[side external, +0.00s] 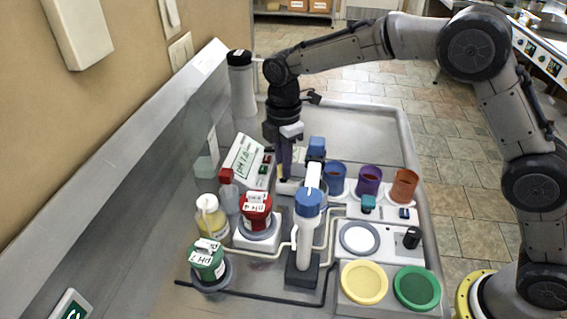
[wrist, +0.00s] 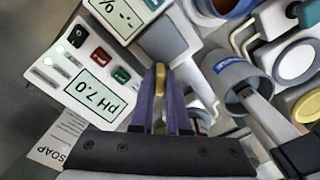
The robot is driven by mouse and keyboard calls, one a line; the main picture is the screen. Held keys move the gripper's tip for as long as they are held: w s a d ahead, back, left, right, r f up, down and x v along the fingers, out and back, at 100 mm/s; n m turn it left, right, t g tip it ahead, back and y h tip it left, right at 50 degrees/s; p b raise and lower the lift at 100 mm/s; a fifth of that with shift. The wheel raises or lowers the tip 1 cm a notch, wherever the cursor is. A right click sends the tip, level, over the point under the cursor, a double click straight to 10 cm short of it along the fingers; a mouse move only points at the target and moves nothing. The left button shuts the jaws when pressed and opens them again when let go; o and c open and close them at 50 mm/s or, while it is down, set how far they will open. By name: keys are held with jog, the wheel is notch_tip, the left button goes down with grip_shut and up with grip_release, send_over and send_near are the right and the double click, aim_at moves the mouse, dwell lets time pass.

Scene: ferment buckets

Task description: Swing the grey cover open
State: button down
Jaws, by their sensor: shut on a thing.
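My gripper (side external: 285,172) reaches down behind the blue-capped white post, beside the pH meter (side external: 247,165). In the wrist view my gripper (wrist: 160,92) has its two purple fingers close together, shut on a small yellow tab (wrist: 160,74). A flat grey piece (wrist: 167,42), which looks like the grey cover, lies right beside the tab. The tab seems to belong to it, but the join is hard to see. In the side view my fingers and the post mostly hide the cover, so its angle cannot be told.
The blue-capped post (side external: 305,238) stands close in front of my gripper. Blue, purple (side external: 369,180) and orange cups stand to the right.

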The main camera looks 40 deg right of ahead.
dwell(0.8)
jog(key=m, duration=0.3)
jog(key=shift+m, duration=0.4)
jog(key=m, duration=0.3)
jog(key=shift+r+m, duration=0.1)
jog(key=shift+m, duration=0.3)
jog(key=m, duration=0.3)
jog(key=shift+m, duration=2)
jog(key=c, duration=0.9)
grip_release()
